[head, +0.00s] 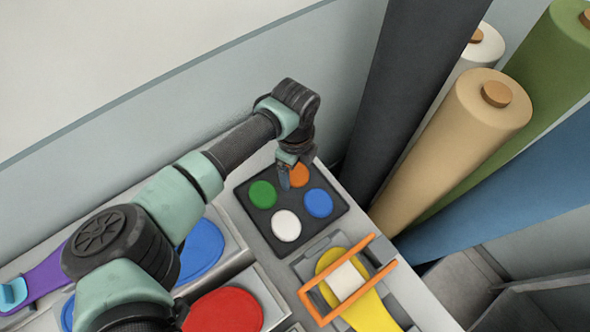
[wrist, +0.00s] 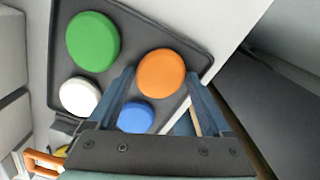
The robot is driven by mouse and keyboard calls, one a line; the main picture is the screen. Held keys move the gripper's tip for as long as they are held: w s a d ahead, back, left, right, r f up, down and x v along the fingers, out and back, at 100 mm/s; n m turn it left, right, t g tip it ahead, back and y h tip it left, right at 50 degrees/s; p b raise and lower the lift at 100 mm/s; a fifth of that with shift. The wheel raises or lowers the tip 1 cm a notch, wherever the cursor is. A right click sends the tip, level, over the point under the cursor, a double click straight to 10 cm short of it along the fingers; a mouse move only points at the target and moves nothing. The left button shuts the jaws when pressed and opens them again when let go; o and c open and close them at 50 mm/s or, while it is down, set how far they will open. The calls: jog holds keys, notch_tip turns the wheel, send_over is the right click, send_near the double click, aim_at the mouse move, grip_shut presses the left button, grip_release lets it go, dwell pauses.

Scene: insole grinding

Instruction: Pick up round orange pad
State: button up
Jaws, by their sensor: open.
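The round orange pad (head: 299,175) lies at the far right corner of a dark tray (head: 272,234), partly hidden by my gripper in the head view. In the wrist view the orange pad (wrist: 161,73) shows whole, between and just beyond my fingertips. My gripper (wrist: 160,80) is open and empty, its two blue fingers on either side of the pad's lower part. In the head view my gripper (head: 286,180) hangs over the tray beside the orange pad. I cannot tell how high it is above the pad.
The tray also holds a green pad (head: 262,194), a white pad (head: 286,225) and a blue pad (head: 318,203). An orange frame (head: 317,305) stands around a yellow insole (head: 369,313) nearby. A dark roll (head: 405,90) and a tan roll (head: 455,150) rise close to the tray's right.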

jog(key=c, duration=1)
jog(key=shift+r, duration=0.1)
